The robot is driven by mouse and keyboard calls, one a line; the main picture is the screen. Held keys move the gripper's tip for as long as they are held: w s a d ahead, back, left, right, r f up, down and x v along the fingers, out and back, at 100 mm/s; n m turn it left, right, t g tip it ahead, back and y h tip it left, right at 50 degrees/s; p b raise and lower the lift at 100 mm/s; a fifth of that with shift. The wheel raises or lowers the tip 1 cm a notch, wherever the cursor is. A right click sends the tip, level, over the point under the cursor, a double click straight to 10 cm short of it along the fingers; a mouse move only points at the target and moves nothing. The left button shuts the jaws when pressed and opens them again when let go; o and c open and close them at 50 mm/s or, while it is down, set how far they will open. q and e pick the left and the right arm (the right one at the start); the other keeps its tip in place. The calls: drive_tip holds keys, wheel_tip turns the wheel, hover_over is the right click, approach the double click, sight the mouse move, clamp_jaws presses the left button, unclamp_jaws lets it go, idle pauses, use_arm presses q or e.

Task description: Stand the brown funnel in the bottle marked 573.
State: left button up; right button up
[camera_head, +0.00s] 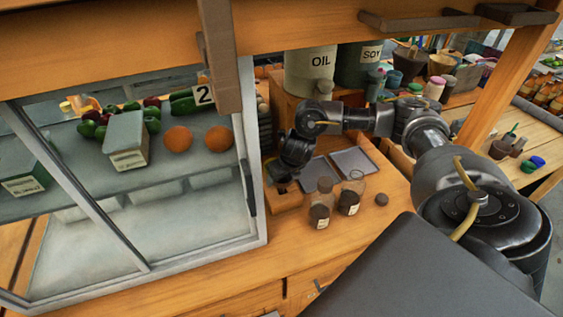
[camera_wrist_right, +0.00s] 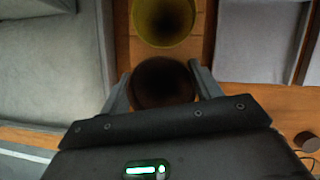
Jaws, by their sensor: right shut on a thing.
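My right gripper (camera_head: 282,176) is low over a small wooden block (camera_head: 285,203) on the counter. In the wrist view the right gripper (camera_wrist_right: 163,88) is shut on the brown funnel (camera_wrist_right: 163,78), seen from above as a dark round mouth between the fingers. In the head view the funnel is mostly hidden by the gripper. Two glass bottles with dark contents and white labels, a left one (camera_head: 320,208) and a right one (camera_head: 351,195), stand to the right of the block. Their label numbers are too small to read. My left gripper is not in view.
An olive-yellow round funnel or bowl (camera_wrist_right: 165,18) sits just beyond the brown one. Grey trays (camera_head: 353,160) lie behind the bottles. A small dark knob (camera_head: 382,199) lies right of them. A glass-fronted case (camera_head: 130,180) stands close on the left. OIL (camera_head: 310,72) and SOY containers stand behind.

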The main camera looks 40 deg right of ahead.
wheel_tip(320, 180, up, 7)
drive_tip(key=shift+r, duration=0.1)
wheel_tip(320, 180, up, 5)
drive_tip(key=p, duration=0.4)
drive_tip(key=shift+p, duration=0.4)
idle(0.5)
